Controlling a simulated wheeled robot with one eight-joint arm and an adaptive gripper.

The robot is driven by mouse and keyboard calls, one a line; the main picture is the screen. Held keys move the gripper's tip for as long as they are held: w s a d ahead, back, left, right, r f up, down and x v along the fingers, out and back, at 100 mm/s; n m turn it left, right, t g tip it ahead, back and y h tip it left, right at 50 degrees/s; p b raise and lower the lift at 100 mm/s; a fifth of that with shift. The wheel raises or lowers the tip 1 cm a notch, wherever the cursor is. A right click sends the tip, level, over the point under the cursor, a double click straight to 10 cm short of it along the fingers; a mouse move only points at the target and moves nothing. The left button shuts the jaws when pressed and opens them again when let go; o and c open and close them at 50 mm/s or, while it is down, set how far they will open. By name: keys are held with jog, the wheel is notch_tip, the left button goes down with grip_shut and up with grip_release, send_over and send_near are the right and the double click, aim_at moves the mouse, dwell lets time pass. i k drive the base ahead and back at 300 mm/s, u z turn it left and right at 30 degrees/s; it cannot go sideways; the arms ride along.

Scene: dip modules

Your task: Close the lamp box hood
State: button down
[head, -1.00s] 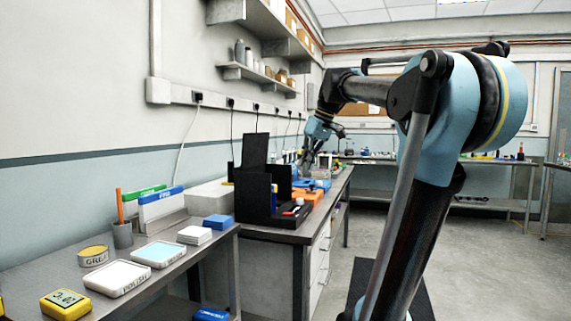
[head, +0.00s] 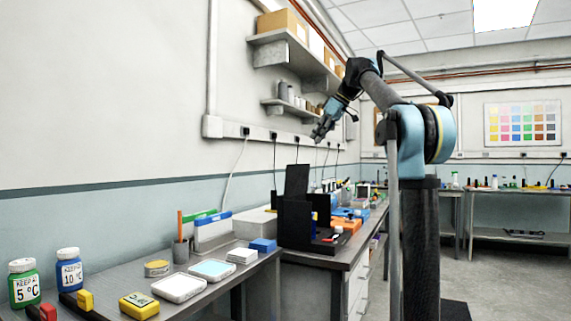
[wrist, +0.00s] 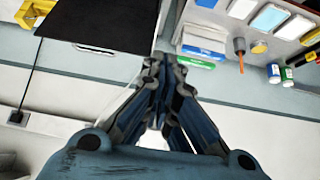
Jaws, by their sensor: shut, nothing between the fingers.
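The black lamp box (head: 308,228) stands at the near end of the farther bench. Its flat black hood (head: 297,180) is open and stands upright above the box. My gripper (head: 318,136) is up in the air, above the hood in the head view, and touches nothing that I can see. In the wrist view my gripper (wrist: 153,62) has its fingertips together and empty. A large dark panel, apparently the hood (wrist: 100,35), fills the upper left there, apart from the fingers.
White trays (head: 180,287), a blue block (head: 262,245) and a pen cup (head: 180,252) are on the nearer bench. Wall shelves (head: 285,50) hang above the benches, near my arm. An orange thing (head: 345,223) lies beyond the box. Open floor is to the right.

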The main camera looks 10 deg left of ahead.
aim_at(297, 176)
jog(key=u, duration=0.05)
jog(key=k, duration=0.2)
jog(key=u, duration=0.8)
jog(key=i, duration=0.95)
jog(key=z, duration=0.9)
